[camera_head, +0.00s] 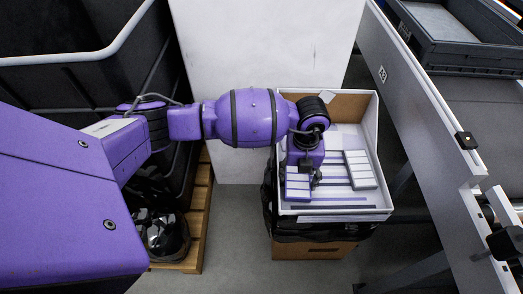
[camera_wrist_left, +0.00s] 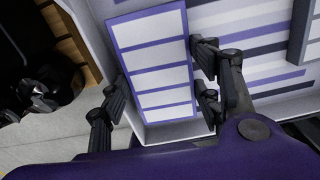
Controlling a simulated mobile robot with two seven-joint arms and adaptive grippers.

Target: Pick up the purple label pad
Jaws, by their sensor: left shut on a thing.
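The purple label pad (camera_head: 297,187) is a block of white labels with purple borders, at the left side of the open white box (camera_head: 336,218). It also shows in the left wrist view (camera_wrist_left: 150,52), spanning the space between the fingers. My left gripper (camera_head: 303,172) reaches down into the box and is shut on the pad, with one finger on its left side and two on its right (camera_wrist_left: 160,85). The gripper hides part of the pad in the head view. I cannot tell whether the pad touches the box floor. My right gripper is not in view.
A grey-edged label pad (camera_head: 360,170) lies to the right in the box, over a purple-and-white striped surface. The box stands on a black-wrapped carton (camera_head: 312,250). A grey rail (camera_head: 420,110) runs along the right, and a black bin (camera_head: 60,80) stands at the left.

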